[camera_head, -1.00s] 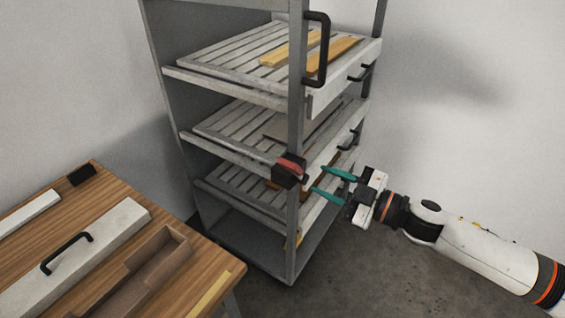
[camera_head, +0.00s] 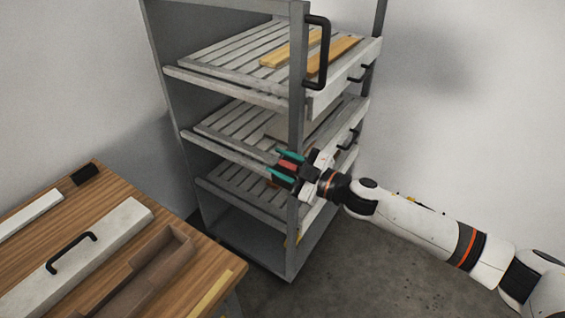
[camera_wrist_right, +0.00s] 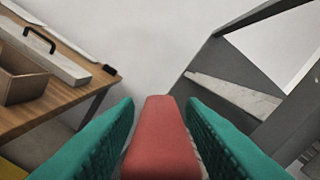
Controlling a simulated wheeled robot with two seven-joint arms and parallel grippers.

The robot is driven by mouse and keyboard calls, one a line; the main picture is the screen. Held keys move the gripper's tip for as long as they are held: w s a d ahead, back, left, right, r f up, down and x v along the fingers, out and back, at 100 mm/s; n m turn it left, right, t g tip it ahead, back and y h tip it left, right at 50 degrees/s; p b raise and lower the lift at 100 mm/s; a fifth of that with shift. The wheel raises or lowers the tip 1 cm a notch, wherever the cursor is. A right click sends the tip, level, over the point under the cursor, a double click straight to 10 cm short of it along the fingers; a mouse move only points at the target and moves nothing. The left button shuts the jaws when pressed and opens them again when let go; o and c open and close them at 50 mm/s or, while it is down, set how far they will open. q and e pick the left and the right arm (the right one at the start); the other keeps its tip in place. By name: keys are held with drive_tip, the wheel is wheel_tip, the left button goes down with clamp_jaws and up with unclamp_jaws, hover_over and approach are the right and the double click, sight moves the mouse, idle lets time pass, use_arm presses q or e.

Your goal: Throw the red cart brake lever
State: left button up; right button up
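The red cart brake lever (camera_head: 288,165) sits on a dark block on the front post of the grey cart (camera_head: 297,120). It also shows in the wrist view (camera_wrist_right: 161,140), as a red bar between the green fingers. My right gripper (camera_head: 286,166) has its two green fingers on either side of the lever, one above and one below in the head view. The fingers look open, with a narrow gap on the left of the lever in the wrist view; contact on the right is unclear. My left gripper is out of view.
The cart holds slatted trays (camera_head: 225,88) with wooden strips and black handles (camera_head: 318,50). A wooden table (camera_head: 215,258) stands at lower left with a grey handled board (camera_head: 120,222) and a brown tray (camera_head: 150,270). The floor right of the cart is clear.

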clamp_jaws()
drive_tip(key=shift+r, duration=0.1)
drive_tip(key=shift+w+d+r+m+p, duration=0.2)
drive_tip(key=shift+w+r+m+p, duration=0.15)
drive_tip(key=shift+p, duration=0.4)
drive_tip(key=w+m+p, duration=0.1)
drive_tip(key=p, duration=0.1)
drive_tip(key=w+d+r+m+p, duration=0.1)
drive_tip(key=m+p, duration=0.1)
drive_tip(key=w+d+m+p, duration=0.1)
drive_tip(key=shift+w+d+r+m+p, duration=0.15)
drive_tip(key=shift+d+r+m+p, duration=0.1)
drive_tip(key=shift+p, duration=0.15)
drive_tip(key=shift+w+d+f+m+p, duration=0.15)
drive_tip(key=shift+w+d+m+p, duration=0.3)
drive_tip(key=shift+w+m, duration=0.35)
drive_tip(key=shift+s, duration=0.15)
